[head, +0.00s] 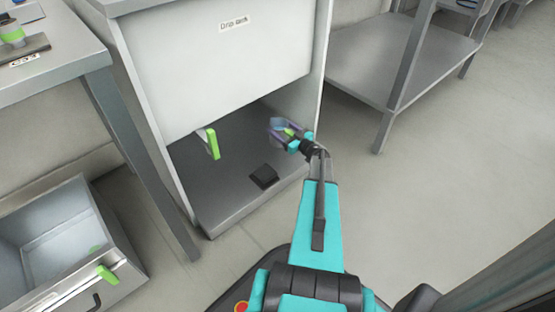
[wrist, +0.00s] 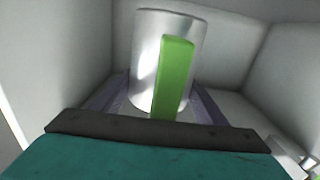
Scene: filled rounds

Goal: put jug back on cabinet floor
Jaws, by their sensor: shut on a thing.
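My gripper (head: 291,134) reaches into the open lower part of the cabinet, near its right wall. It is shut on the green handle of the jug (head: 279,124), which shows small and blurred in the head view. In the wrist view the jug (wrist: 146,60) is a silver cylinder, roughly upright, with its green handle (wrist: 174,75) facing me between the purple fingers. The cabinet floor (head: 215,185) is dark grey. I cannot tell whether the jug touches it.
A green-handled pale thing (head: 212,144) shows at the left under the cabinet's white front panel (head: 225,65). A black block (head: 264,177) lies on the cabinet floor near the front. An open drawer (head: 120,272) is at the lower left. A metal shelf (head: 385,60) stands right.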

